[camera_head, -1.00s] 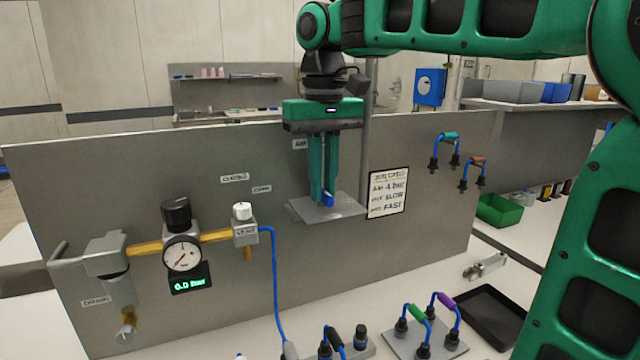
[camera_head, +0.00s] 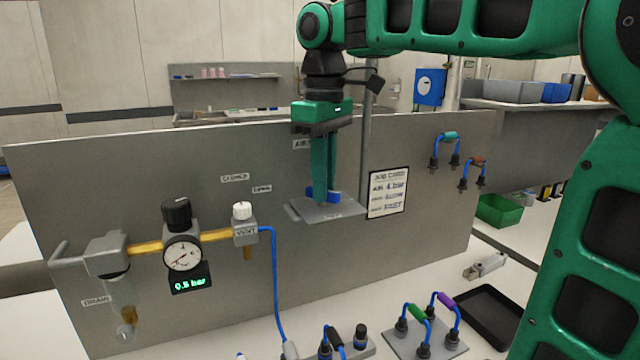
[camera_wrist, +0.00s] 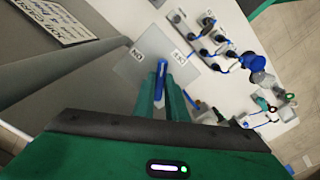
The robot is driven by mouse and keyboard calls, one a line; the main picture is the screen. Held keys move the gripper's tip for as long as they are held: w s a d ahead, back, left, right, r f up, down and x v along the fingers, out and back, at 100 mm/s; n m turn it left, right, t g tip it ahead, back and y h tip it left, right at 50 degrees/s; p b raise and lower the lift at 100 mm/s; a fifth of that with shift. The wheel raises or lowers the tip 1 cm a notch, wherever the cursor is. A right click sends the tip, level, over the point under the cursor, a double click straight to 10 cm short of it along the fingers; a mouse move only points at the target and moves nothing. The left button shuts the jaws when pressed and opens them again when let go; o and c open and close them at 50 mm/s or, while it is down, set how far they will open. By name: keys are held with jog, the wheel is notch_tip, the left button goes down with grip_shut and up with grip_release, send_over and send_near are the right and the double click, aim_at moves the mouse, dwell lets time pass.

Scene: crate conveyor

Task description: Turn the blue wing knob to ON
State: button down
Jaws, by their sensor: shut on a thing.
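The blue wing knob (camera_head: 332,196) sits on a grey plate (camera_head: 348,208) that juts from the grey panel. My gripper (camera_head: 322,190) points straight down, shut on the knob, whose blue shows on both sides of the fingers. In the wrist view the knob (camera_wrist: 161,68) lies between the fingertips (camera_wrist: 163,88). An ON label (camera_wrist: 135,53) is left of the wing's far end and a second label (camera_wrist: 178,53), not clearly readable, is to the right. The far end points between the two labels. The knob's base is partly hidden.
A pressure gauge (camera_head: 183,253) with a green display (camera_head: 190,283) reading 0.5 bar is left on the panel (camera_head: 70,180). A vertical grey post (camera_head: 366,140) stands close right of my gripper. A job card (camera_head: 388,193) hangs beside the plate. Hose fittings (camera_head: 420,325) stand below.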

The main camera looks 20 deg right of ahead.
jog(key=shift+d, duration=0.15)
dwell(0.3)
jog(key=c, duration=1.8)
grip_release()
jog(key=shift+r, duration=0.15)
jog(key=shift+r, duration=0.6)
notch_tip(320, 180, up, 9)
jog(key=shift+w+r, duration=0.15)
jog(key=shift+w, duration=0.05)
